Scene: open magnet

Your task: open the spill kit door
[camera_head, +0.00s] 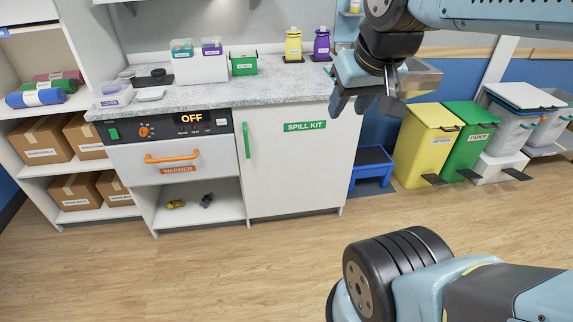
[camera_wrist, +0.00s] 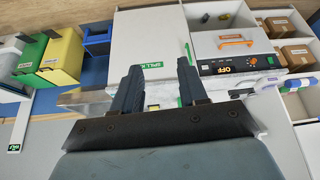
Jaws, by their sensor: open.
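The spill kit door (camera_head: 292,170) is a white cabinet front under the grey counter, and it looks shut. It carries a green "SPILL KIT" label (camera_head: 305,126) and a green upright handle (camera_head: 246,140) on its left side. My gripper (camera_head: 362,106) is open and empty, above and to the right of the door, apart from the handle. In the wrist view, my gripper (camera_wrist: 157,68) shows its two dark fingers spread, with the upside-down door (camera_wrist: 150,35) beyond them. The green handle (camera_wrist: 185,55) is partly hidden there by one finger.
Left of the door is a warmer drawer (camera_head: 172,164) with an orange handle. A blue step stool (camera_head: 372,167), a yellow bin (camera_head: 426,145) and a green bin (camera_head: 473,140) stand to the right. The wooden floor (camera_head: 220,265) before the cabinet is clear.

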